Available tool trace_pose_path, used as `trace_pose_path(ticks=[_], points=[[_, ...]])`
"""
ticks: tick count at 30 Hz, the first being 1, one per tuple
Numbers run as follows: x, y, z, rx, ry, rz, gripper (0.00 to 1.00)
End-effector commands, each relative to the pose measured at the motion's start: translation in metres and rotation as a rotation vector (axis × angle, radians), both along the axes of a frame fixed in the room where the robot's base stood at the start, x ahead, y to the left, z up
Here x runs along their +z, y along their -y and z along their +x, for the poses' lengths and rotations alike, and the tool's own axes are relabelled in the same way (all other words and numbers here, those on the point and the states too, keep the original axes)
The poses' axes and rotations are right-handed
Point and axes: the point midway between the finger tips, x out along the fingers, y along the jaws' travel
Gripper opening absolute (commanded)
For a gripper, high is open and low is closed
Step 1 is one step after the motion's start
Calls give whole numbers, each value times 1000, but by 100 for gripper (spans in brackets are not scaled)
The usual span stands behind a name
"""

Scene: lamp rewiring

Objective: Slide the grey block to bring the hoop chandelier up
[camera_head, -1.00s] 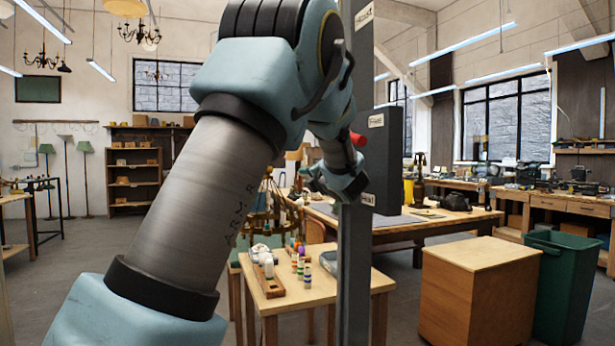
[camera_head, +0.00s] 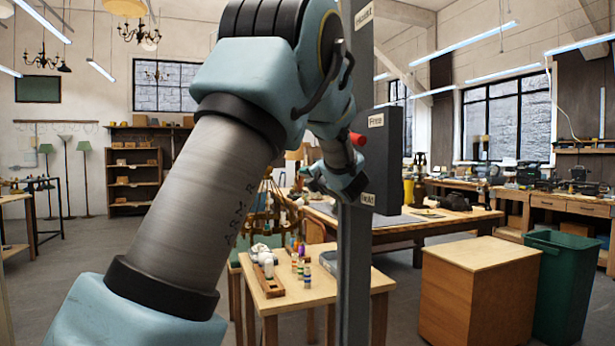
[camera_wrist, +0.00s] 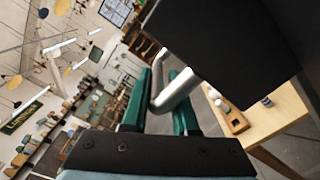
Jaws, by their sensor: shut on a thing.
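The grey block (camera_head: 392,150) is a tall dark slab on the upright grey post (camera_head: 355,250) right of my arm, with small labels beside it. A bent metal handle (camera_wrist: 178,92) comes off the dark block (camera_wrist: 225,50) in the wrist view. My gripper (camera_wrist: 166,88) has its green fingers either side of this handle and is shut on it. In the head view my gripper (camera_head: 335,180) is by the post, its fingers partly hidden. The hoop chandelier (camera_head: 262,222) shows low behind my arm, around the small table's far side, and is partly hidden.
A wooden cabinet (camera_head: 478,290) and green bin (camera_head: 565,290) stand at the right. A long workbench (camera_head: 440,222) lies behind the post. Floor shows between them.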

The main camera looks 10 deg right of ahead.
Motion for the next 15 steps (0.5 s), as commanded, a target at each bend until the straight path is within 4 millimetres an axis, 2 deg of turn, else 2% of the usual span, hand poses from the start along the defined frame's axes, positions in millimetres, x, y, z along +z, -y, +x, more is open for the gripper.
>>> trace_pose_path(ticks=[1,8,11,15], points=[[8,-2,1,3,12,-7,0],[9,-2,1,3,14,-8,0],[5,-2,1,5,14,-8,0],[-10,-2,1,5,12,-7,0]])
